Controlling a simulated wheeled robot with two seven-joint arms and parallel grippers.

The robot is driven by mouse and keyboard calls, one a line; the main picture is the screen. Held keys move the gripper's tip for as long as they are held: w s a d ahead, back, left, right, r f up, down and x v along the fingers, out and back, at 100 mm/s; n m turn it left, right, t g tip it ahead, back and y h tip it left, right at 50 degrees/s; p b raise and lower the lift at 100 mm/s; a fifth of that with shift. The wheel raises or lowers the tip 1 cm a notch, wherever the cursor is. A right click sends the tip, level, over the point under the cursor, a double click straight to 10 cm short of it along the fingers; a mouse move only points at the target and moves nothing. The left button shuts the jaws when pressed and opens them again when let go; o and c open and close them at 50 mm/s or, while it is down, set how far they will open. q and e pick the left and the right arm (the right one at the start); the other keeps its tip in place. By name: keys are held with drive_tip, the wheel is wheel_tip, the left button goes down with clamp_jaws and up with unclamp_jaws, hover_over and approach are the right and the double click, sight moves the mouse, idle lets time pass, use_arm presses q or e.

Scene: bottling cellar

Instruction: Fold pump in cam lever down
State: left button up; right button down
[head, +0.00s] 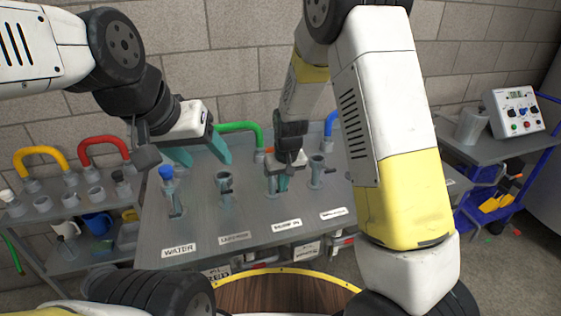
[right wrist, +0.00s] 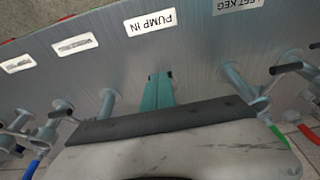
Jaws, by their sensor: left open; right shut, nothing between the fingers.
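The bench panel (head: 195,222) carries a row of grey fittings with dark levers, above white labels. The PUMP IN label (head: 287,223) also shows upside down in the right wrist view (right wrist: 150,22). The fitting above it (head: 270,184) is partly hidden by my right gripper, so its lever's angle cannot be told. My right gripper (head: 283,184) is shut and empty, pointing down beside this fitting; its teal fingers lie together in the right wrist view (right wrist: 158,90). Contact cannot be told. My left gripper (head: 202,157) is open and empty, above the panel's left back part.
The WATER fitting (head: 171,193) has a blue top. A green hose (head: 238,127) and a blue hose (head: 329,123) stand behind the panel. Yellow (head: 38,153) and red (head: 104,142) hoses are on the left bench. A control box (head: 515,110) stands on the right cart.

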drive_tip(key=shift+s+x, duration=0.2)
drive_tip(key=shift+x, duration=0.8)
drive_tip(key=shift+s+x, duration=0.15)
drive_tip(key=shift+x, duration=0.85)
drive_tip(key=shift+w+x, duration=0.25)
drive_tip(key=shift+x, duration=1.2)
drive_tip(key=shift+r, duration=0.1)
